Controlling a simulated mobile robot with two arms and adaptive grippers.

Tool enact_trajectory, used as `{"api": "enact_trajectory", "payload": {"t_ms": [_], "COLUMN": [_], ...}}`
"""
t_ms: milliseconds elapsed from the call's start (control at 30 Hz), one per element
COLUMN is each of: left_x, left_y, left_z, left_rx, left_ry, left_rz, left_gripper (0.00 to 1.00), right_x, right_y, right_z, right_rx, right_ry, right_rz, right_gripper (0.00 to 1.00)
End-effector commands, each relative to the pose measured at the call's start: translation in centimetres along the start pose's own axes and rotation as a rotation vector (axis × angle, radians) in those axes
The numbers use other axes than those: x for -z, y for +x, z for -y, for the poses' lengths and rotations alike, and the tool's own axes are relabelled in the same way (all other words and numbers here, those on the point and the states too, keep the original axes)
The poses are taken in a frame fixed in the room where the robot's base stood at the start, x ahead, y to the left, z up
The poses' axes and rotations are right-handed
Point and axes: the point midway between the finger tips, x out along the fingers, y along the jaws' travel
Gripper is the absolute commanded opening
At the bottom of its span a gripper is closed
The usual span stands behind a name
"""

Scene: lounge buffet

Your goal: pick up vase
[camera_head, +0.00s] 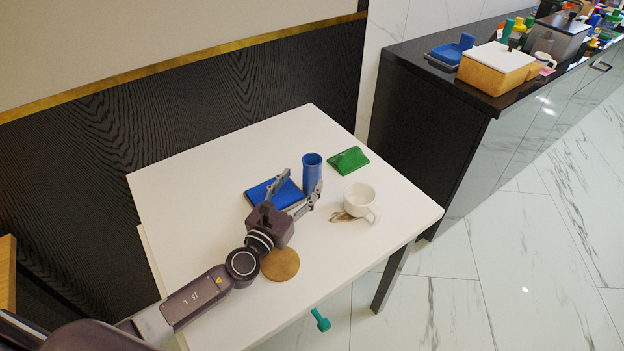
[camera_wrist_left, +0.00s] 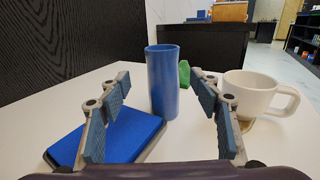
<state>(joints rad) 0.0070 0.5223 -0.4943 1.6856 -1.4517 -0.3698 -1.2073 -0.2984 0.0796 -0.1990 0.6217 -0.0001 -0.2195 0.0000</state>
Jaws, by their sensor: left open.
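The vase (camera_head: 312,172) is a tall blue cylinder with an open top. It stands upright on the white table (camera_head: 200,165). My left gripper (camera_head: 298,189) is open and empty, with its fingers pointing towards the vase. In the left wrist view the vase (camera_wrist_left: 163,85) stands ahead, between the two spread fingers (camera_wrist_left: 162,115) as seen from there. It looks to be a little beyond the fingertips; I cannot tell the exact gap. My right gripper does not show.
A blue flat box (camera_head: 272,193) lies left of the vase. A white cup (camera_head: 359,200) stands to its right, a green object (camera_head: 348,160) behind. A round brown disc (camera_head: 281,264) lies near my gripper. A black counter (camera_head: 430,95) bears several items. The table's back left is clear.

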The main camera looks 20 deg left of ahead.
Motion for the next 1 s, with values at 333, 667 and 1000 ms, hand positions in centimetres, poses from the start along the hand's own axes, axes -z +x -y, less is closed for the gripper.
{"api": "enact_trajectory", "payload": {"t_ms": [333, 667, 1000], "left_x": [0.2, 0.2, 0.2], "left_y": [4.5, 6.5, 6.5], "left_z": [0.5, 0.5, 0.4], "left_rx": [0.0, 0.001, 0.0], "left_ry": [-0.001, 0.0, 0.0], "left_rz": [0.003, 0.0, 0.0], "left_gripper": [0.58, 0.58, 0.32], "right_x": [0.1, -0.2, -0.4], "right_y": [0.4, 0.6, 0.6], "right_z": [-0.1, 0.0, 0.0], "right_rx": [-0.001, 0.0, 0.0], "right_ry": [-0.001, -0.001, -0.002], "right_rz": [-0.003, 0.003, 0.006], "right_gripper": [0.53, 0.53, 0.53]}}
